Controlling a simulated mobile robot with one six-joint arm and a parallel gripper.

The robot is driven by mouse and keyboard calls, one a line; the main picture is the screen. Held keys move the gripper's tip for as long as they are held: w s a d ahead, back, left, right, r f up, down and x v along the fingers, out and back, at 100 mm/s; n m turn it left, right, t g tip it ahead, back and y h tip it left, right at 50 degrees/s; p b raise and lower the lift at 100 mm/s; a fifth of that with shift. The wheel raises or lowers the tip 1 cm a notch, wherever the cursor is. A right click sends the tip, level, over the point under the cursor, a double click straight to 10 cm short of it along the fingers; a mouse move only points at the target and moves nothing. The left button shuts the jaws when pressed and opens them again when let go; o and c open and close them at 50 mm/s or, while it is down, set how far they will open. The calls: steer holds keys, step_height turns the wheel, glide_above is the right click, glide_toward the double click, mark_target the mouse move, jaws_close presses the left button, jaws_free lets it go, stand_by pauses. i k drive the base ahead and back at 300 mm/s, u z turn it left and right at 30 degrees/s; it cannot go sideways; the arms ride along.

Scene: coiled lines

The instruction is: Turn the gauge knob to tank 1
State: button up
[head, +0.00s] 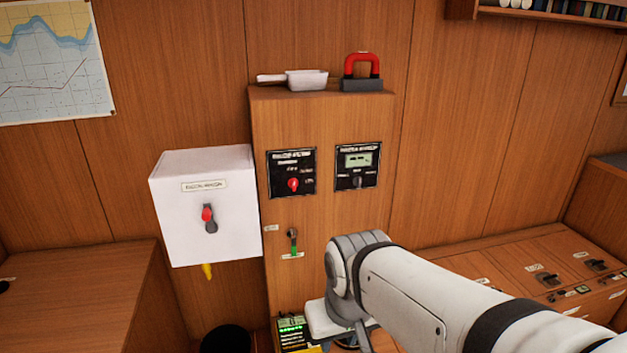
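Two small black panels are on the front of the wooden cabinet (330,215). The right panel (344,173) has a lit greenish display (358,160) and a small dark knob (357,182) below it. The left panel (275,166) has a red knob (293,184). Their lettering is too small to read surely, so I cannot tell which knob is the gauge knob. My gripper (343,343) is low at the bottom of the head view, below both panels and apart from them. My arm mostly hides its fingers, so their opening does not show.
A white box (180,235) with a red-tipped lever (208,215) juts out left of the cabinet. A green-marked lever (292,236) is below the panels. A white scoop (305,80) and a red-handled block (362,84) stand on top. A switch console (500,255) is at right.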

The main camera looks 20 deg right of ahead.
mark_target(358, 180)
steer(key=z, duration=0.05)
steer(key=i, duration=0.9)
steer(key=u, duration=0.05)
